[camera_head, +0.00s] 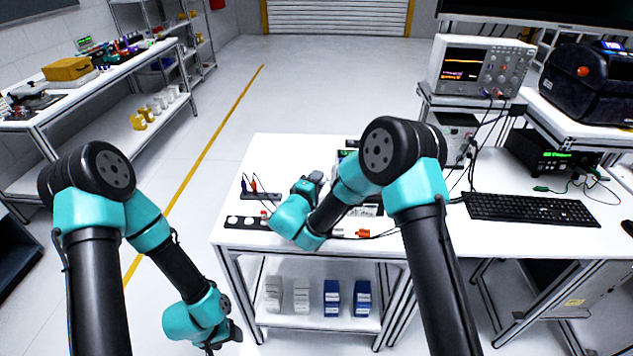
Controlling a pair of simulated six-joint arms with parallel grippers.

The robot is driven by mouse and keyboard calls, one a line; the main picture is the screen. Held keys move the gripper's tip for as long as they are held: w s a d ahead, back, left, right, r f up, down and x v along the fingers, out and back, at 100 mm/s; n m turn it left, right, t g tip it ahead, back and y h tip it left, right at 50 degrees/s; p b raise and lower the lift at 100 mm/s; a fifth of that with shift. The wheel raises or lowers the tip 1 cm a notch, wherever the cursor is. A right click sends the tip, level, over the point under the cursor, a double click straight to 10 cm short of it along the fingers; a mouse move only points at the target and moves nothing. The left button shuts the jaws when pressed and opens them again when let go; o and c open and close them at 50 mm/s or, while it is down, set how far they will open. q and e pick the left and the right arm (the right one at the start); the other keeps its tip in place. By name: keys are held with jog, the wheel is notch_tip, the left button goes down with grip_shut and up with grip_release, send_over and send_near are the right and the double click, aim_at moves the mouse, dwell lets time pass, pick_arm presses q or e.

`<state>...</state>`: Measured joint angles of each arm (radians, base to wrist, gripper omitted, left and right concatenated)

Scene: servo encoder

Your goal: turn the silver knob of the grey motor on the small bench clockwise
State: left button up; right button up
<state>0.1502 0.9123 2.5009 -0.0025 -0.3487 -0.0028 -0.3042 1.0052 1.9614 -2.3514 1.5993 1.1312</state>
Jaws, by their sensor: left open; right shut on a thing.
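The small bench (285,148) has a white top and stands in the middle. My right gripper (314,181) is over the bench top, at a small grey shape that looks like the grey motor. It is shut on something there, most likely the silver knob. The knob itself is hidden behind the gripper and my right arm, so its angle cannot be told. My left gripper (224,343) is open and empty, low at the bottom of the view, left of the bench and away from it.
Small parts with orange and blue handles (253,187) and a dark strip with white discs (246,222) lie on the bench's left. Boards and wires lie partly behind my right arm. A keyboard (530,208) and an oscilloscope (478,68) are to the right.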

jog(key=shift+d, duration=0.1)
dwell(0.4)
jog(key=o, duration=0.9)
jog(key=v, duration=1.7)
jog(key=shift+s+f, duration=0.15)
jog(key=shift+f, duration=0.1)
